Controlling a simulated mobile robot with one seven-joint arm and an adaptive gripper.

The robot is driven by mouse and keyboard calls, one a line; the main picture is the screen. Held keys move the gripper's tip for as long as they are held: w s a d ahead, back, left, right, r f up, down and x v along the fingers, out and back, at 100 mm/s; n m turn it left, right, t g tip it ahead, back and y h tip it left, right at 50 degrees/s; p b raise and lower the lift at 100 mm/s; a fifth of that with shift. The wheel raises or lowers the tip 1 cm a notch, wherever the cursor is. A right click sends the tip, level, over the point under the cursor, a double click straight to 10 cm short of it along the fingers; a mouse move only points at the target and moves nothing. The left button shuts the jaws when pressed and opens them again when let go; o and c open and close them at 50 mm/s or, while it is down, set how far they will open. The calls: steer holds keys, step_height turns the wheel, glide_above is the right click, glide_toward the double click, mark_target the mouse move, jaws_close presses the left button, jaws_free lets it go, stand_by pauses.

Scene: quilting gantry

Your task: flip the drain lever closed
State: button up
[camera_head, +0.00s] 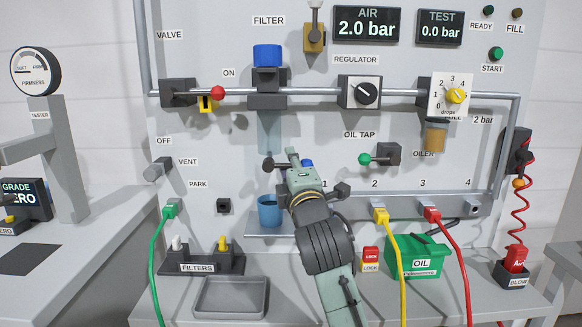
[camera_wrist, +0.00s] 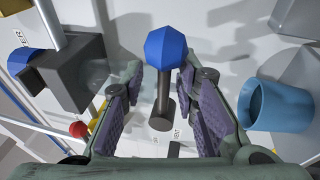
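The drain lever shows in the wrist view as a blue faceted knob (camera_wrist: 165,47) on a dark stem running down the picture to a round base. In the head view the blue knob (camera_head: 307,163) shows just right of my gripper (camera_head: 291,158), below the filter (camera_head: 268,130); its stem is mostly hidden behind the gripper, so the lever appears to point right. My gripper is open. In the wrist view its two purple-padded fingers (camera_wrist: 160,82) stand on either side of the stem, with gaps on both sides. I see no contact.
A blue cup (camera_head: 269,212) stands on a small shelf below the filter, close beside the right finger in the wrist view (camera_wrist: 280,105). The filter's dark block (camera_wrist: 75,75) is near the left finger. The oil tap (camera_head: 386,155) with a green knob is to the right.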

steer(key=shift+d, duration=0.1)
steer(key=v, duration=1.2)
steer(key=shift+f, duration=0.1)
